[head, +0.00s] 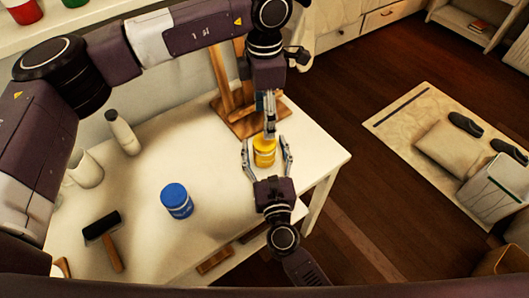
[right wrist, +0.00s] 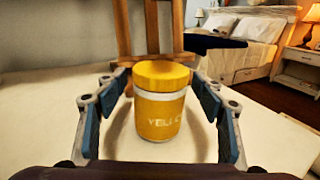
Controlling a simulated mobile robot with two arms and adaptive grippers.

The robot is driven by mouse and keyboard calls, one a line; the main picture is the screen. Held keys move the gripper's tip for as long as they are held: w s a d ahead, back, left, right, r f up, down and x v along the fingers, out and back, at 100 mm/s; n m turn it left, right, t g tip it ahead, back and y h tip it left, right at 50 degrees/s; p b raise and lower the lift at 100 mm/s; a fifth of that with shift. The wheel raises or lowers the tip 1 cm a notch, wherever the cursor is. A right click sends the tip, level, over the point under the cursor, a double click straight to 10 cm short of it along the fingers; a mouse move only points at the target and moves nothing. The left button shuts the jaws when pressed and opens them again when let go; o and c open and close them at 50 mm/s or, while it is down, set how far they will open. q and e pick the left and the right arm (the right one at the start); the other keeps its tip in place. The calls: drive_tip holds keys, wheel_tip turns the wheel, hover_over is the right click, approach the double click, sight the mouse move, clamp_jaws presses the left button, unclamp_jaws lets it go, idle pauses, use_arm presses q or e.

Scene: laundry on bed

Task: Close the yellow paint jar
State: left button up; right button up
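The yellow paint jar (head: 264,155) stands upright on the white table near its right end. In the right wrist view the jar (right wrist: 158,120) has a yellow lid (right wrist: 161,74) on top, with a white band under it. I cannot tell whether the lid is tight. My right gripper (head: 265,140) is open around the jar, one finger on each side. In the right wrist view there are gaps between its blue pads and the jar. My left gripper (head: 269,116) points down above the jar. Its finger opening is hard to see, and it does not show in the right wrist view.
A wooden easel (head: 240,116) stands just behind the yellow jar. The table's right edge is close.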

sight(265, 141)
clamp_jaws()
use_arm(q)
drive_tip(key=n, duration=0.5)
drive_tip(key=shift+r, duration=0.1)
drive_tip(key=n, duration=0.9)
drive_tip(key=shift+r, duration=0.1)
drive_tip(key=n, duration=0.4)
drive_tip(key=shift+f, duration=3.95)
drive_tip(key=shift+c, duration=0.3)
